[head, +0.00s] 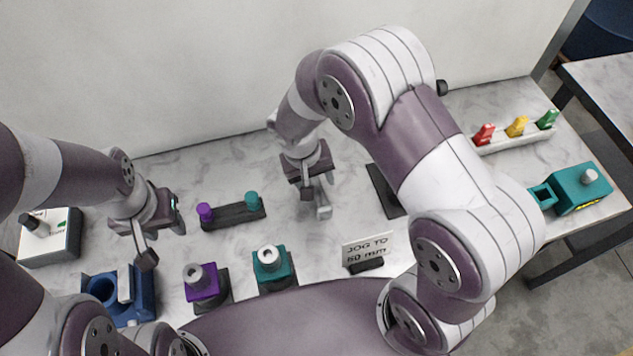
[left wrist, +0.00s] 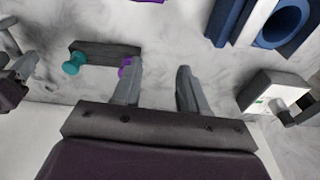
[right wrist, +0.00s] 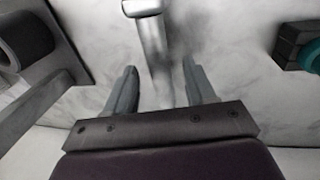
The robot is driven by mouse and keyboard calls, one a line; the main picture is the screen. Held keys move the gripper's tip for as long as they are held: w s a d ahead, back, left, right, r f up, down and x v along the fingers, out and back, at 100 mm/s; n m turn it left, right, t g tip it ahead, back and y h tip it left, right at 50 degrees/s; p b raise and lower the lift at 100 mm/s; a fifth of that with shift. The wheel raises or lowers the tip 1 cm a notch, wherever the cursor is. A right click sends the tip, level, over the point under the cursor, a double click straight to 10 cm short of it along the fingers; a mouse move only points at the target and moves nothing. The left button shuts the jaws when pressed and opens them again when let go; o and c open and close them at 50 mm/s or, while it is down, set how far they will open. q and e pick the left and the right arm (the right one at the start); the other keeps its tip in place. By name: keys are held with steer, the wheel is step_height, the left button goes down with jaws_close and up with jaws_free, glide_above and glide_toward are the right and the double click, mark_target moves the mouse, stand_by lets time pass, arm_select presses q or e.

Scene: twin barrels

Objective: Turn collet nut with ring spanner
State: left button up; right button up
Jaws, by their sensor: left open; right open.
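A purple block (head: 201,284) and a teal block (head: 271,268) stand at the front, each topped by a grey round piece with a bore; I cannot tell which is the collet nut. My right gripper (head: 316,192) is open over the table behind the teal block. A light grey bar with a wider head (right wrist: 150,35) lies between its fingers' lines in the right wrist view, with no visible grip; I cannot tell for sure whether it is the ring spanner. My left gripper (head: 164,232) is open and empty above the table, near the blue fixture (head: 137,304).
A dark rack (head: 233,216) with a purple and a teal knob lies between the grippers. A dark plate (head: 384,190), partly hidden by my right arm, and a sign (head: 368,250) stand right. A switch box (head: 50,240), coloured pegs (head: 516,128) and a teal device (head: 580,188) lie outward.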

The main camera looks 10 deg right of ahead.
steer(key=shift+w, duration=0.1)
steer(key=shift+c, duration=0.3)
steer(key=shift+a, duration=0.1)
jaws_close()
steer(key=shift+r, duration=0.1)
steer(key=shift+r, duration=0.3)
steer(key=r, duration=0.2)
steer(key=d+r, duration=0.1)
steer(key=r, duration=0.1)
steer(key=shift+s, duration=0.25)
steer(key=s+d+r, duration=0.5)
steer(key=d+r, duration=0.1)
steer(key=d, duration=0.3)
steer(key=shift+d+b, duration=0.15)
steer(key=shift+b, duration=0.3)
steer(key=c, duration=0.9)
jaws_free()
steer(key=shift+s+r, duration=0.1)
steer(key=shift+c, duration=0.2)
steer(key=shift+r, duration=0.1)
jaws_close()
